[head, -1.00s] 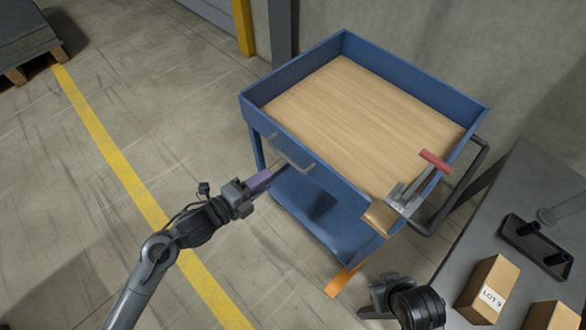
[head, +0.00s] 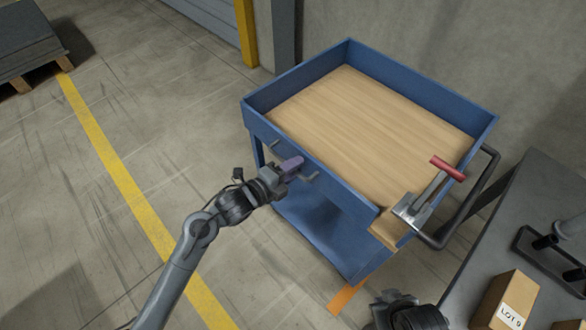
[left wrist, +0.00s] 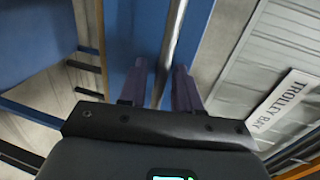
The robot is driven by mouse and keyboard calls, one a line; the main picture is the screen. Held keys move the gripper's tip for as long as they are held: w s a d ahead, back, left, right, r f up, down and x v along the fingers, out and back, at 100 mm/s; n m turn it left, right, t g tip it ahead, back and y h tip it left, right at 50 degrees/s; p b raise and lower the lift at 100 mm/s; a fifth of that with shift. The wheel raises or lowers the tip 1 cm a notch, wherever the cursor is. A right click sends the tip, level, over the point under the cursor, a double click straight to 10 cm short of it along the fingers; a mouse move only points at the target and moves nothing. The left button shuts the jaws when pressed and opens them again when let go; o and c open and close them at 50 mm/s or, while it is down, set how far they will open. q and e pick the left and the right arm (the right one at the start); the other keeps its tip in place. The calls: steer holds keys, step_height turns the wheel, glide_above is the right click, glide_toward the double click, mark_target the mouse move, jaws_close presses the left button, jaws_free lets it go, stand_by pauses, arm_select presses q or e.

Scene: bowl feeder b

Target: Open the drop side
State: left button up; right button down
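The blue trolley's drop side (head: 345,196) is the near long wall and stands upright. A grey bar handle (head: 309,177) sits on its outer face. My left gripper (head: 291,166) is at this handle. In the left wrist view, the two purple fingers (left wrist: 160,82) are apart, with the metal bar (left wrist: 173,38) running between them; I see a gap beside the bar. A metal toggle latch (head: 413,209) with a red grip (head: 447,168) is at the trolley's right corner, its lever slanting up. My right gripper (head: 392,300) is at the bottom edge, mostly cut off; its fingers are unclear.
The trolley's wooden deck (head: 360,130) is empty. A grey bench (head: 480,235) at right holds a LOT 9 box (head: 507,300) and a dark tray (head: 545,252). A black push handle (head: 480,195) curves off the trolley's right end.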

arm_select(q)
jaws_close()
stand_by(0.4)
